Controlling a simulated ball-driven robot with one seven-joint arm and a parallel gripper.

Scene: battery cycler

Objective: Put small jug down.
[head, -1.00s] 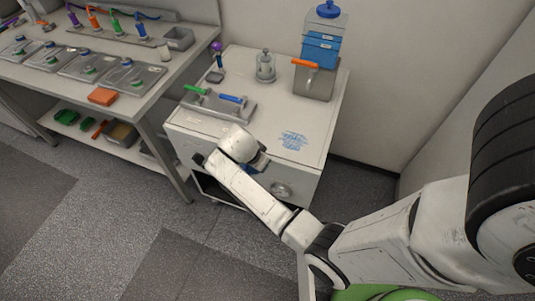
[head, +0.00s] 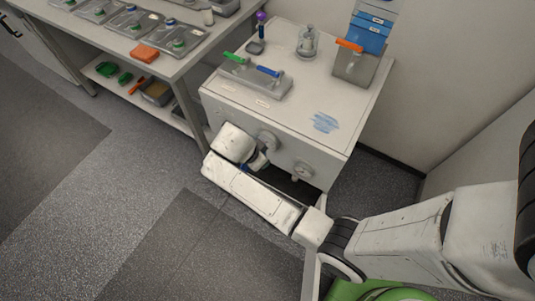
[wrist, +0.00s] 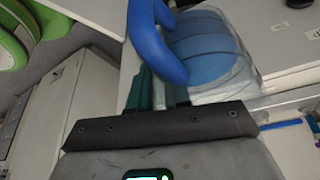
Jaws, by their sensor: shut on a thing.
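The small jug (wrist: 208,50) is clear with blue contents and a thick blue handle (wrist: 155,40). It fills the upper middle of the wrist view. My gripper (wrist: 160,95) is shut on it by the handle side; the finger tips are partly hidden behind the handle. In the head view, my gripper (head: 257,160) is in front of the white cabinet (head: 225,105), below its top edge. Only a small blue patch shows there beside my wrist, and most of the jug is hidden. I cannot tell whether the jug touches anything.
The front right of the top is clear. A workbench (head: 180,60) stands at left. Open floor lies in front.

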